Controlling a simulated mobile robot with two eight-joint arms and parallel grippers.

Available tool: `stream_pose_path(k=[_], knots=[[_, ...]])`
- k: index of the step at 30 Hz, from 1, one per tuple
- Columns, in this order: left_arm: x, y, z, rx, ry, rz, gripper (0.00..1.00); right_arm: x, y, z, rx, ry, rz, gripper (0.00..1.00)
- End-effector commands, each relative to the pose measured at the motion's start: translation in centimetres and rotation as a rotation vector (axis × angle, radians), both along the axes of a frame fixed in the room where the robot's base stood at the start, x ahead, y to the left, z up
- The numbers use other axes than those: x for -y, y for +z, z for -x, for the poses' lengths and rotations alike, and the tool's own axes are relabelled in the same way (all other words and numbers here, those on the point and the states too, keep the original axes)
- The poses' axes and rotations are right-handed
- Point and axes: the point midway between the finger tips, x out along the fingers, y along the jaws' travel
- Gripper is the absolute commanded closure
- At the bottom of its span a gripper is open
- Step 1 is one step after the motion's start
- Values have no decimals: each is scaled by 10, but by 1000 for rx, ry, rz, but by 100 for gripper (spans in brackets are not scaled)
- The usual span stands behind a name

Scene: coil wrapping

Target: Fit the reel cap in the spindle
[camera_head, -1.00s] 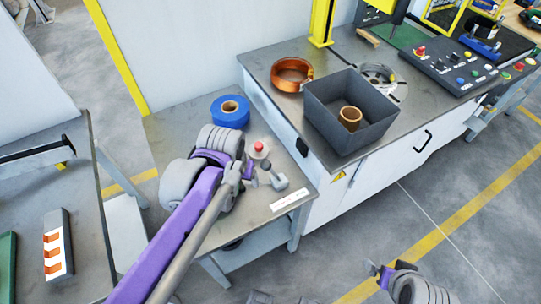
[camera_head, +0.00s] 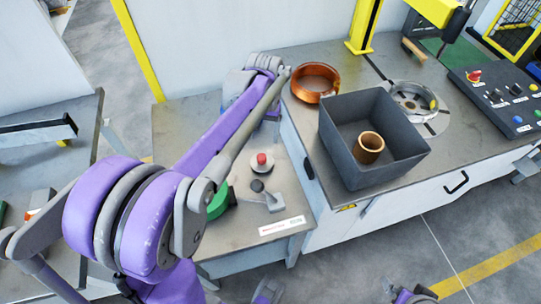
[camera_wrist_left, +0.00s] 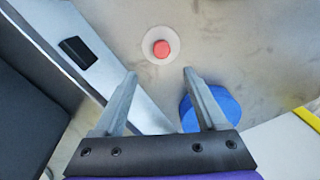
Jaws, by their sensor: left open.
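The reel cap appears to be the pale disc with a red knob (camera_head: 262,162) on the small side table; it also shows in the left wrist view (camera_wrist_left: 160,48). My left gripper (camera_wrist_left: 159,72) is open and empty. In the wrist view, the disc lies just past its fingertips, roughly centred between them. In the head view my left arm hides the fingers. The spindle is not clearly marked; a round metal fixture (camera_head: 412,97) on the white bench may be it. Only parts of my right arm show at the bottom edge; its gripper is not visible.
A grey bin (camera_head: 350,170) holding a brown ring (camera_head: 369,146) stands on the bench before the round fixture. A copper coil (camera_head: 313,80) lies left of it. A blue roll (camera_wrist_left: 212,106) is close beside one finger. A grey handled part (camera_head: 272,202) lies near the cap.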

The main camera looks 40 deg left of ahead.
Motion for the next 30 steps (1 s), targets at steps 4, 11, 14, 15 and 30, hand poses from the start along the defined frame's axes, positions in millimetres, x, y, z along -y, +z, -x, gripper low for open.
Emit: stream_pose_path(k=[4,11,14,15,30], knots=[[0,-26,1,0,-1,0,26,0,-4,1,-1,0,0,0],[-1,-48,1,1,-1,0,26,0,-7,1,-2,0,0,0],[-1,-58,2,1,-1,0,26,0,-8,1,-2,0,0,0],[-1,-64,3,1,-1,0,26,0,-8,1,-3,0,0,0],[-1,-99,5,1,-1,0,26,0,-12,2,-4,0,0,0]])
